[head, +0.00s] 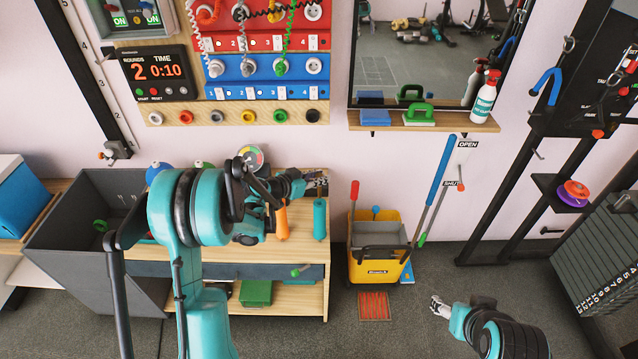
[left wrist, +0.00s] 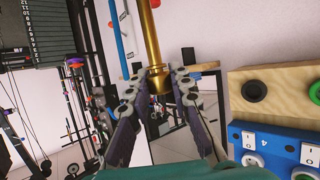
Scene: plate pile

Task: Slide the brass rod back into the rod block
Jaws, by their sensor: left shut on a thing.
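A shiny brass rod (left wrist: 150,40) with a wider collar (left wrist: 157,71) runs down from the top of the left wrist view to between the fingers of my left gripper (left wrist: 160,85). The gripper is shut on the rod near its lower visible end. In the head view my left gripper (head: 316,183) is above the right end of the wooden bench; the rod cannot be made out there. I cannot identify the rod block in either view. My right gripper (head: 440,307) is low over the floor at the lower right, its finger gap too small to judge.
The wooden bench (head: 300,252) holds an orange handle (head: 282,222) and a teal handle (head: 319,218). A yellow mop bucket (head: 376,262) stands right of it. A panel of switches (head: 265,70) hangs above. A numbered weight stack (head: 610,250) is far right.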

